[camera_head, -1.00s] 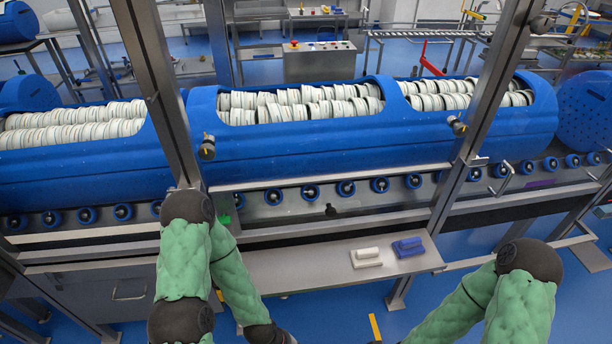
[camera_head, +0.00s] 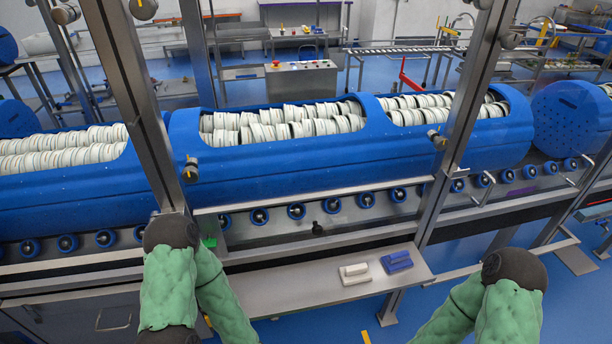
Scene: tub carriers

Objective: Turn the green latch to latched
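A small green piece (camera_head: 209,242), which may be the green latch, shows on the metal frame just right of my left arm's dark elbow. It is too small to tell its position. Two dark knobs with yellow tips, one on the left post (camera_head: 190,170) and one by the right post (camera_head: 437,139), stand in front of the blue tubs. A long blue tub (camera_head: 300,172) full of stacked white discs lies on the roller line. Both arms in green sleeves run out at the bottom edge, so neither gripper is visible.
A steel shelf (camera_head: 300,295) below the rollers holds a white block (camera_head: 355,274) and a blue block (camera_head: 397,262). Steel posts (camera_head: 130,100) stand between me and the tubs. A control box (camera_head: 302,80) stands behind. Blue floor shows at the lower right.

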